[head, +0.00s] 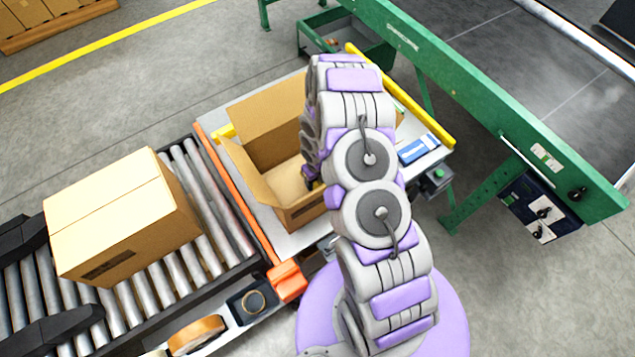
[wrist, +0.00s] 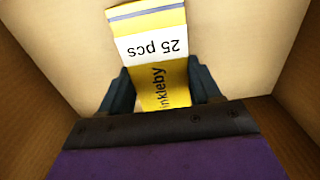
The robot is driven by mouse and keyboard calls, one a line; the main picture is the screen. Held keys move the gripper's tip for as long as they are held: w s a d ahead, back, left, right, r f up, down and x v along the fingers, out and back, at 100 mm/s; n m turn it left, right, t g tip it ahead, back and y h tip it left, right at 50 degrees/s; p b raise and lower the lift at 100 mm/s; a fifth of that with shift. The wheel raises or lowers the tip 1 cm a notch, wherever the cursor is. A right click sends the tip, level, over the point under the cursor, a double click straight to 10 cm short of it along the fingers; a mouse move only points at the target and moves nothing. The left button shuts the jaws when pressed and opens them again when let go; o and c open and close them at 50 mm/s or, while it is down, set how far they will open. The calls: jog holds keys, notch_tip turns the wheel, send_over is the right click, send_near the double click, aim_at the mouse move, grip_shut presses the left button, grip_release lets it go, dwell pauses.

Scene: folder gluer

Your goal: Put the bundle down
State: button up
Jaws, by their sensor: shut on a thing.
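The bundle (wrist: 150,48) is yellow with a white band printed "25 pcs", seen in the wrist view. My gripper (wrist: 163,88) is shut on it, with a dark finger on each side. Cardboard walls surround both in the wrist view, so they are inside the open box (head: 262,130). In the head view my arm covers the right part of the box, and the bundle is hidden. I cannot tell whether the bundle touches the box floor (wrist: 235,45).
The open box stands on a light table (head: 290,240) with a blue-and-white packet (head: 418,149) at its right. A closed carton (head: 125,215) sits on the roller conveyor (head: 205,205) at left. A tape roll (head: 196,335) lies in front. A green-framed machine (head: 470,85) stands at right.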

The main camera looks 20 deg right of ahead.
jog(key=shift+f, duration=0.75)
jog(key=shift+c, duration=0.6)
jog(key=o, duration=1.5)
